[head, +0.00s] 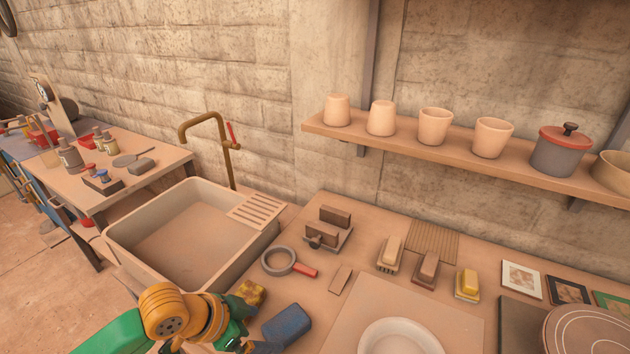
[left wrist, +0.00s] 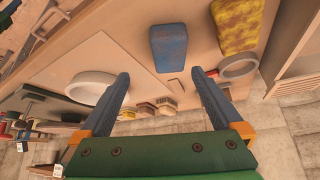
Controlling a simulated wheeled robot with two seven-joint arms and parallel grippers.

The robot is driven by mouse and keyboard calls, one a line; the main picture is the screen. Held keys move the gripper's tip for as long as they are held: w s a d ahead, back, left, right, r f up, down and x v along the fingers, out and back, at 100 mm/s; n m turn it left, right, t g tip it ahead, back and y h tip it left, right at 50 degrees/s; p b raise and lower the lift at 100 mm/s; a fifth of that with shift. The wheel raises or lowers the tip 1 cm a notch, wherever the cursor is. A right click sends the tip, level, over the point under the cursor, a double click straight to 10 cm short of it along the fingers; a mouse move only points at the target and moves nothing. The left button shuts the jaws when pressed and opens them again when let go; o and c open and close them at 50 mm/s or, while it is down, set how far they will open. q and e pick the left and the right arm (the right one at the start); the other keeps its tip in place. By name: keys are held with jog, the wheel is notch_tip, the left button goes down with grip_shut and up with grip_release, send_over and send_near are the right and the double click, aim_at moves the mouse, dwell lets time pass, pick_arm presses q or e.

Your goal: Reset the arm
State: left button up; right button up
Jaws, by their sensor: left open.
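My left arm comes in at the bottom left of the head view, green and orange. Its gripper (head: 247,342) is low in that view, near the front of the worktop, partly cut off by the lower edge. In the left wrist view the two blue-grey fingers (left wrist: 160,76) stand wide apart with nothing between them. A blue block (head: 287,325) lies just right of the gripper; it also shows in the left wrist view (left wrist: 170,48). A yellow block (head: 250,292), partly hidden by the gripper, lies behind it and shows in the left wrist view (left wrist: 238,25). My right gripper is not in view.
A sink (head: 120,243) with a brass tap (head: 228,160) is to the left. A wall shelf (head: 400,141) carries cups and a lidded pot (head: 560,155).

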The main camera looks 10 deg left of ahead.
pick_arm(q)
jog(key=s+d+f, duration=0.1)
jog(key=s+f, duration=0.1)
jog(key=s+d+f+n, duration=0.1)
jog(key=s+f, duration=0.1)
jog(key=s+d+f+n+y, duration=0.1)
jog(key=s, duration=0.1)
jog(key=shift+f, duration=0.4)
jog(key=s+a+f+n+g+y, duration=0.1)
jog(key=s+a+f+n+y, duration=0.3)
jog(key=s, duration=0.4)
notch_tip(320, 180, down, 14)
jog(key=g, duration=0.1)
jog(key=s+a+f+g, duration=0.1)
jog(key=s+a+f, duration=0.1)
jog(key=s+f, duration=1)
jog(key=shift+s+a+g, duration=0.2)
jog(key=shift+s+g, duration=0.2)
jog(key=shift+s, duration=0.65)
jog(key=shift+f, duration=0.1)
